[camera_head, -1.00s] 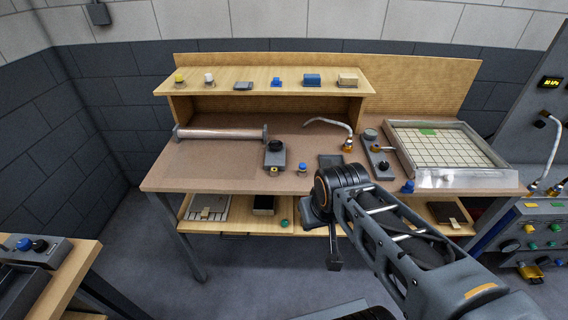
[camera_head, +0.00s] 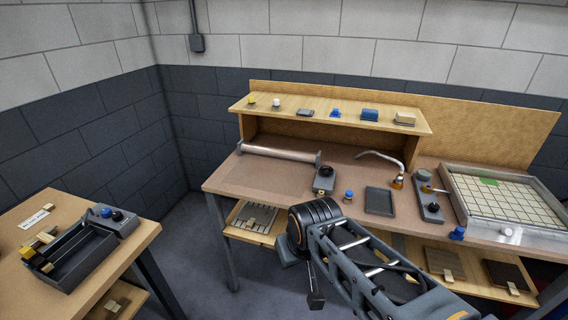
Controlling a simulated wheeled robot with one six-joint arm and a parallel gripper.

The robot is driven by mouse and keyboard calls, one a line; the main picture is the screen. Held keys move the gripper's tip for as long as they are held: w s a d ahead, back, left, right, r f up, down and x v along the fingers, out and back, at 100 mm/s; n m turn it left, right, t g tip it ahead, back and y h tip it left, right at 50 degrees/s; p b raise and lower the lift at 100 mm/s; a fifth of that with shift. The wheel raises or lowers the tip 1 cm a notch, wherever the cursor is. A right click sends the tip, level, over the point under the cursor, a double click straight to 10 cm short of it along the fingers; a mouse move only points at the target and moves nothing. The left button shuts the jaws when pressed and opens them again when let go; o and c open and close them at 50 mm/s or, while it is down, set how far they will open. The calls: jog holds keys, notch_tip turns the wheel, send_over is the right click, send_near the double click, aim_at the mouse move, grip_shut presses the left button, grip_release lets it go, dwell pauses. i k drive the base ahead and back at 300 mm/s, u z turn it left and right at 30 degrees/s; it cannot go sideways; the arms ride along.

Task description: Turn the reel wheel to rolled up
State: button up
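A long pale roll (camera_head: 280,152) lies between two grey end brackets at the back left of the brown bench top (camera_head: 255,178). It looks like the reel, but no separate wheel on it can be made out at this size. My gripper (camera_head: 315,299) hangs in front of the bench, below its top and well away from the roll. Only a dark narrow part of it shows, partly hidden behind my arm, so its opening cannot be seen. Nothing is seen held in it.
A box with a black knob (camera_head: 324,180), a dark tray (camera_head: 380,201) and a gridded bed (camera_head: 500,198) occupy the bench. A shelf (camera_head: 345,122) with small items stands behind. A side table (camera_head: 30,205) at left carries a dark open box. Floor between the tables is free.

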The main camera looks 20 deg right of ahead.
aim_at(325, 169)
jog(key=u, duration=0.3)
jog(key=i, duration=1.55)
jog(key=z, duration=0.8)
